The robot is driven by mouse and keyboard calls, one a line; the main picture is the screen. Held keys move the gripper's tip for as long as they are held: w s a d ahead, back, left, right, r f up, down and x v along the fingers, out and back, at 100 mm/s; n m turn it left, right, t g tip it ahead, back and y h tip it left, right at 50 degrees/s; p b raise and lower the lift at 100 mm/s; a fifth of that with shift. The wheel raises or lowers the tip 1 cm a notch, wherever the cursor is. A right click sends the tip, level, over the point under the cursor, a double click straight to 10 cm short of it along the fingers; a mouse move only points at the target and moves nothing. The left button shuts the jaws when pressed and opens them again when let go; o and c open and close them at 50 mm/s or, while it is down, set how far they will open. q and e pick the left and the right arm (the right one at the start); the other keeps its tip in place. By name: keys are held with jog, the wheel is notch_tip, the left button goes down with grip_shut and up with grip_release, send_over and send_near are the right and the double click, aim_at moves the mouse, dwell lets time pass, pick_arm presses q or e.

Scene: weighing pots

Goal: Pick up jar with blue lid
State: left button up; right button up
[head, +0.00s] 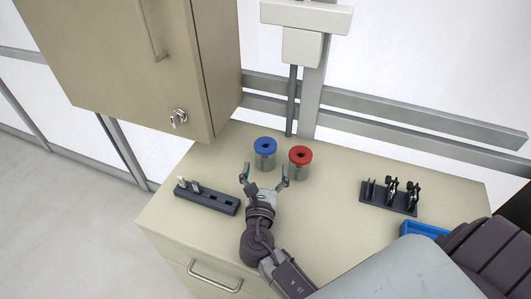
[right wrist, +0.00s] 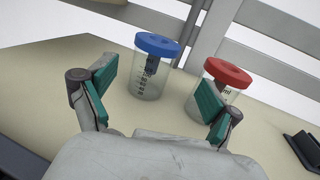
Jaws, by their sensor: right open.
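The jar with the blue lid (head: 265,153) stands upright at the back of the countertop in the head view. It also shows in the right wrist view (right wrist: 151,82), clear-walled with dark markings. A similar jar with a red lid (head: 300,158) stands just to its right. My right gripper (head: 264,177) is open and empty, in front of the two jars. In the right wrist view the blue-lidded jar appears between the green finger pads, beyond them, and the right finger overlaps the red-lidded jar (right wrist: 214,85). My left gripper is not in view.
A dark slotted rack (head: 207,200) lies to the left on the countertop (head: 340,215). A dark holder with black clips (head: 389,197) stands to the right, near a blue tray (head: 423,229). A beige cabinet (head: 140,60) with keys hangs above the left side.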

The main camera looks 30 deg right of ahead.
aim_at(265, 157)
jog(key=shift+x, duration=0.75)
jog(key=shift+w+d, duration=0.2)
jog(key=shift+w, duration=0.1)
jog(key=shift+w+d+r+p, duration=0.1)
jog(key=shift+w+d+p, duration=0.1)
jog(key=shift+w, duration=0.4)
jog(key=shift+w+d+p, duration=0.1)
jog(key=shift+w+d, duration=0.1)
jog(key=shift+w, duration=0.35)
jog(key=x, duration=0.2)
jog(key=shift+w, duration=0.3)
jog(key=shift+w+d, duration=0.2)
jog(key=shift+c, duration=0.2)
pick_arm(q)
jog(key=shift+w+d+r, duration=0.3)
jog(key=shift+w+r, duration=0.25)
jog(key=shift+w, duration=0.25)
pick_arm(e)
jog(key=c, duration=1.2)
